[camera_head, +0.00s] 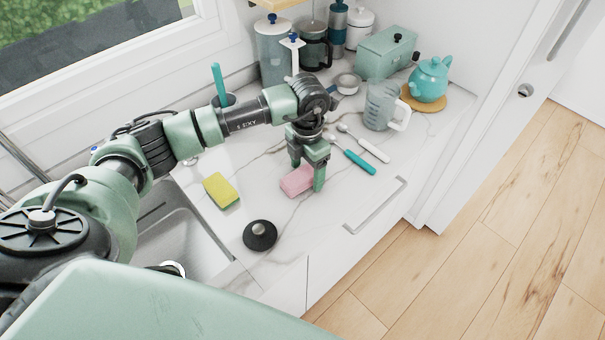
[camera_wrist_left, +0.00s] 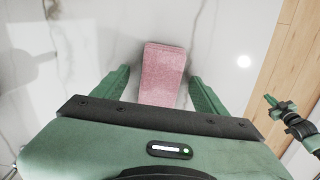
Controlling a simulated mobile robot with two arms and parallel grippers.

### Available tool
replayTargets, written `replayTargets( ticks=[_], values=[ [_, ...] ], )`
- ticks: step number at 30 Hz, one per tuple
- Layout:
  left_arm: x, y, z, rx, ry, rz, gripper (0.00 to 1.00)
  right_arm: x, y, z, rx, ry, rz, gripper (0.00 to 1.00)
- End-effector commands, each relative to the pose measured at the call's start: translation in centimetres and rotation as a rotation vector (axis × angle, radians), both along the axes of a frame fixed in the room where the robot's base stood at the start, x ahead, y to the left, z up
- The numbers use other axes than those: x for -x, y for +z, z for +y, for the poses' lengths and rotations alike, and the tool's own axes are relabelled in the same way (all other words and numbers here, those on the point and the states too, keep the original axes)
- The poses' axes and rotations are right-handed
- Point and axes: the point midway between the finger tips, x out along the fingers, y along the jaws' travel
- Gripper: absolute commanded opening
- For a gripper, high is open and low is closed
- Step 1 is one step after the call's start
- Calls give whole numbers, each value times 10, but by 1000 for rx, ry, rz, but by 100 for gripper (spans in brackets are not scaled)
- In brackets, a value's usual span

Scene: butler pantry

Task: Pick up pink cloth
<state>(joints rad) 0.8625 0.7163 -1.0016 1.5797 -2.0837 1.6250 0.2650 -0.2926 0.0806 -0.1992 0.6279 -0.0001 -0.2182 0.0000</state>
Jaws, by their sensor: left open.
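The pink cloth (camera_head: 297,180) is a small folded rectangle lying on the white marble counter. In the left wrist view the pink cloth (camera_wrist_left: 164,75) lies between the two green fingers, with its near end hidden behind the gripper body. My left gripper (camera_head: 307,176) is open and points down over the cloth, one finger on each side of it. In the left wrist view the left gripper (camera_wrist_left: 160,92) shows a gap between each finger and the cloth. My other gripper (camera_wrist_left: 285,115) appears small at the right edge of the left wrist view; its jaw state is unclear.
A yellow-green sponge (camera_head: 221,190) and a black round lid (camera_head: 260,235) lie left of the cloth. A glass pitcher (camera_head: 380,105) and a teal teapot (camera_head: 429,80) stand farther back. A sink (camera_head: 185,235) is at the left.

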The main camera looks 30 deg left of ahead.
Motion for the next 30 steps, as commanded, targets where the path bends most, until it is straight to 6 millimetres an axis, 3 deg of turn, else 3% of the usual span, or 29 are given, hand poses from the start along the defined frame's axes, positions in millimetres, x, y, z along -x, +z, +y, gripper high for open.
replayTargets(
  ticks=[5, 12, 23, 30],
  values=[
    [0, -1, 0, 0, 0, 0, 73, -5, 0, 8, -10, -3, -6, 0],
    [0, 0, 0, 0, 0, 0, 9, 13, -2, 5, -5, -2, 20, 0],
    [-1, 4, 0, 0, 0, -2, 7, 16, -3, -3, 4, 1, 25, 0],
    [-1, 31, 0, 0, -1, -7, 7, 11, -12, -3, 4, 2, 19, 0]
  ],
)
